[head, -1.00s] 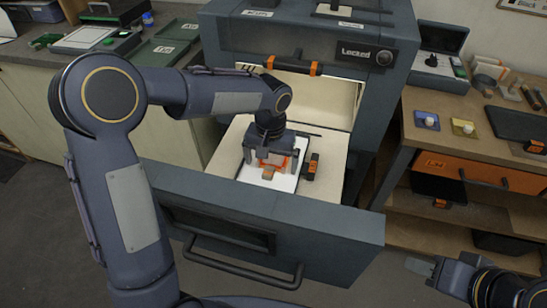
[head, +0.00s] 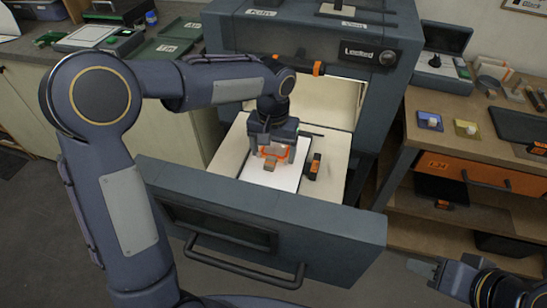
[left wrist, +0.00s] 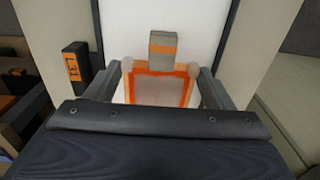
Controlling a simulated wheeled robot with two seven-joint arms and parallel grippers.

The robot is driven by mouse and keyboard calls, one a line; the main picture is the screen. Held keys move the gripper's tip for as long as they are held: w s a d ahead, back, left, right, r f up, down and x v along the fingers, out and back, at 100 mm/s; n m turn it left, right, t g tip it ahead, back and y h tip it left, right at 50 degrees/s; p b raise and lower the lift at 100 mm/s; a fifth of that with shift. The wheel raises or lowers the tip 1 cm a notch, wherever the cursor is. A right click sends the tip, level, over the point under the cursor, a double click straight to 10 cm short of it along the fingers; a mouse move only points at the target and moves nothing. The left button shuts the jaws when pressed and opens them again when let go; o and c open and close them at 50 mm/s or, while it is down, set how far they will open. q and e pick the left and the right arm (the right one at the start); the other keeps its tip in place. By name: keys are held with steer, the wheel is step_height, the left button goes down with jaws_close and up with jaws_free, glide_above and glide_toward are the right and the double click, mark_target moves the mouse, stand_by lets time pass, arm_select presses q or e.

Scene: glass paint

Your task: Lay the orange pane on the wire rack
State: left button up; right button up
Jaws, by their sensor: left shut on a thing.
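The orange pane (head: 276,152) has an orange border and a paler middle. It is in my left gripper (head: 271,150), whose fingers are shut on its two sides. In the left wrist view, the pane (left wrist: 160,91) sits between the fingers, with a grey block (left wrist: 163,50) with an orange stripe at its far edge. The pane is over a white sheet (head: 285,180) in the pulled-out drawer; its height above it is hard to tell. My right gripper (head: 424,268) is at the lower right, away from everything; its opening is unclear. I cannot make out a wire rack.
The open drawer (head: 250,205) juts out from a grey cabinet (head: 300,30) marked Locked. A black block with an orange label (head: 312,166) stands right of the sheet. A wooden bench (head: 440,105) with blue and yellow pads is at right; a counter with green trays (head: 160,50) at left.

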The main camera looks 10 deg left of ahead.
mark_target(273, 156)
arm_select(q)
step_height(273, 156, up, 6)
steer(key=shift+r, duration=0.1)
steer(key=shift+r+p, duration=0.6)
steer(key=shift+r, duration=0.1)
steer(key=shift+r+p, duration=0.9)
steer(key=shift+p, duration=0.15)
